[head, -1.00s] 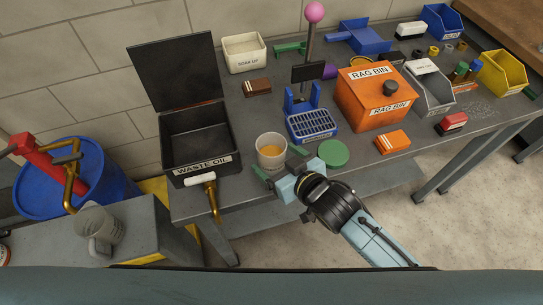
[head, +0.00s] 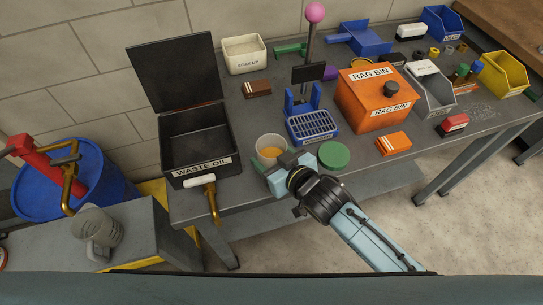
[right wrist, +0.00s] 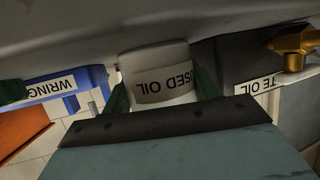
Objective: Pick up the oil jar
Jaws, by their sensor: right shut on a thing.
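The oil jar (head: 271,146) is a pale, open-topped cup with amber oil inside. It stands upright near the front edge of the grey bench, right of the black waste oil box. In the right wrist view the jar (right wrist: 160,72) shows an upside-down "USED OIL" label. My right gripper (head: 279,164) reaches it from the front and is shut on it, with a green fingertip on each side in the wrist view. I cannot tell any gap between jar and bench. My left gripper is not in view.
The waste oil box (head: 203,174) has its lid raised and a brass tap in front. A green disc (head: 333,155) lies just right of my gripper. A blue grated stand (head: 312,126) is behind, with an orange rag bin (head: 374,97) to its right.

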